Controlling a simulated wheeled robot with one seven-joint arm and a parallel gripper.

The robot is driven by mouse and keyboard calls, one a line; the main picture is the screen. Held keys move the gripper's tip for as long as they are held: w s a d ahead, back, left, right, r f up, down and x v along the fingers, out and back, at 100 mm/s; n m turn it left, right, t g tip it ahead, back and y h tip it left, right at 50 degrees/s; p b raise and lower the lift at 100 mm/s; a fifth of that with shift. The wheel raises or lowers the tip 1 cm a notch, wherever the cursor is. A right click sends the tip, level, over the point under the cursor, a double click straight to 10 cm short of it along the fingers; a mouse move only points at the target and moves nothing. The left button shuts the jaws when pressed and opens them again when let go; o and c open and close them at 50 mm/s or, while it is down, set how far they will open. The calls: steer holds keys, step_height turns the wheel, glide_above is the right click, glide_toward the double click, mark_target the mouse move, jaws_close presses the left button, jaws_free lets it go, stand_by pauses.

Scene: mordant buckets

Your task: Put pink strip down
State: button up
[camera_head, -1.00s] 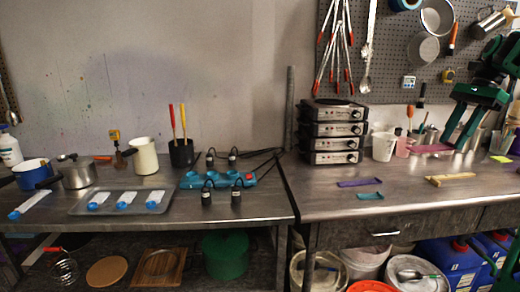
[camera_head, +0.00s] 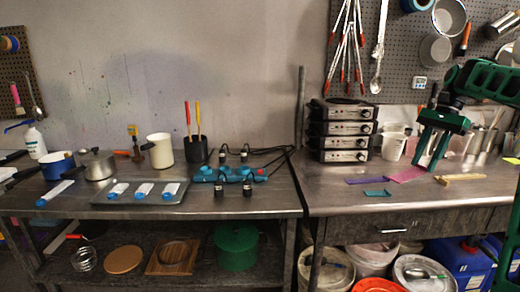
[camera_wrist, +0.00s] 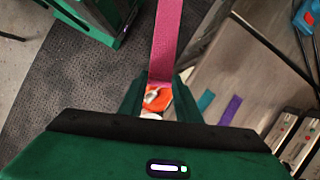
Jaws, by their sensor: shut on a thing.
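My gripper (camera_head: 433,164) is shut on the pink strip (camera_head: 406,174) at the right bench. The strip is low over the bench top, sticking out left from the fingers. I cannot tell whether it touches the bench. In the wrist view the pink strip (camera_wrist: 166,40) runs up and away from between the fingers (camera_wrist: 160,92). A purple strip (camera_head: 366,181) lies just left of it, and a teal strip (camera_head: 377,193) lies in front. Both also show in the wrist view, purple (camera_wrist: 231,110) and teal (camera_wrist: 206,99).
A pale wooden piece (camera_head: 460,178) lies to the right of the pink strip. Stacked hot plates (camera_head: 340,132) stand behind left, and a white cup (camera_head: 393,147) stands behind. Bare bench (camera_head: 430,197) lies in front. Buckets (camera_head: 370,260) sit below.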

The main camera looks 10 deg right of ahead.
steer(key=w+a+f+n+g+h, duration=0.1)
steer(key=a+f+n+g+h, duration=0.25)
steer(key=a+f+n, duration=1.65)
steer(key=s+a+f+m, duration=0.1)
steer(key=a+f+m, duration=0.2)
steer(key=f, duration=0.5)
steer(key=s+a+f+m, duration=0.1)
steer(key=a+f+m, duration=0.2)
steer(key=f, duration=0.6)
steer(key=shift+s+a+f+h, duration=0.15)
steer(key=shift+s+a+h, duration=0.2)
steer(key=shift+a, duration=0.25)
steer(key=shift+t, duration=0.25)
